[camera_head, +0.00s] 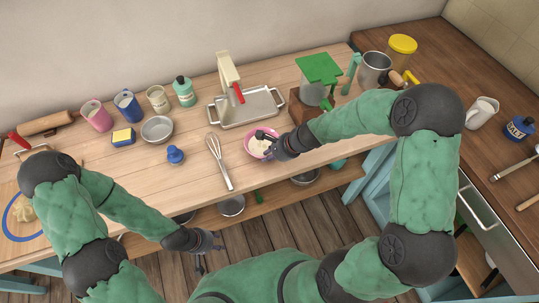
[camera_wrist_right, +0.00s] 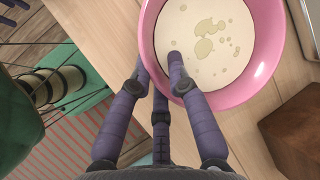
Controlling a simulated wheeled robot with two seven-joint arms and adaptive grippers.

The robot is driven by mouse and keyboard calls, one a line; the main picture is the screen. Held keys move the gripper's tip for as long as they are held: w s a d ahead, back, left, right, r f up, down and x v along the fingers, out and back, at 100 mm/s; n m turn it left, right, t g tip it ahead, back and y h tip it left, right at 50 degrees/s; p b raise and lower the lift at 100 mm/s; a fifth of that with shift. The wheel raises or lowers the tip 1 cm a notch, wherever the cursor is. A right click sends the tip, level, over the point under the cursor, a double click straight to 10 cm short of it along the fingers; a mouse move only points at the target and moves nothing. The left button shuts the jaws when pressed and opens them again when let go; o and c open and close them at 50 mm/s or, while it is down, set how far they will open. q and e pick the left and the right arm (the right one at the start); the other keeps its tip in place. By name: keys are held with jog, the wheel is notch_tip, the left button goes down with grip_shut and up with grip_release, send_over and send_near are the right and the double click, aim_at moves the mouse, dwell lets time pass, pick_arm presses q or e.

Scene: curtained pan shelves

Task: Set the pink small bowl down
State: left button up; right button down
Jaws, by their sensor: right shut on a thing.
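The pink small bowl (camera_head: 262,145) is at the front part of the wooden table, right of the whisk, in the head view. It holds a pale cream content with yellowish spots, and its pink rim (camera_wrist_right: 273,55) fills the upper right of the right wrist view. My right gripper (camera_wrist_right: 168,75) is shut on the bowl's near rim, with fingers on both sides of the wall. In the head view the right gripper (camera_head: 268,143) reaches in from the right. I cannot tell whether the bowl touches the table. My left gripper (camera_head: 205,243) hangs empty in front of the table; its fingers look spread.
A whisk (camera_head: 219,160) lies just left of the bowl. A metal tray (camera_head: 247,107) lies behind it, and a wooden block with a green-topped grinder (camera_head: 318,75) stands to the right. A blue-lidded pot (camera_head: 175,155) and metal bowl (camera_head: 157,129) stand further left. Bowls sit on a lower shelf.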

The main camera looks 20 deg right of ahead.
jog(key=shift+f, duration=0.2)
dwell(0.5)
jog(key=c, duration=1.1)
grip_release()
jog(key=v, duration=1.2)
jog(key=shift+w, duration=0.1)
grip_shut()
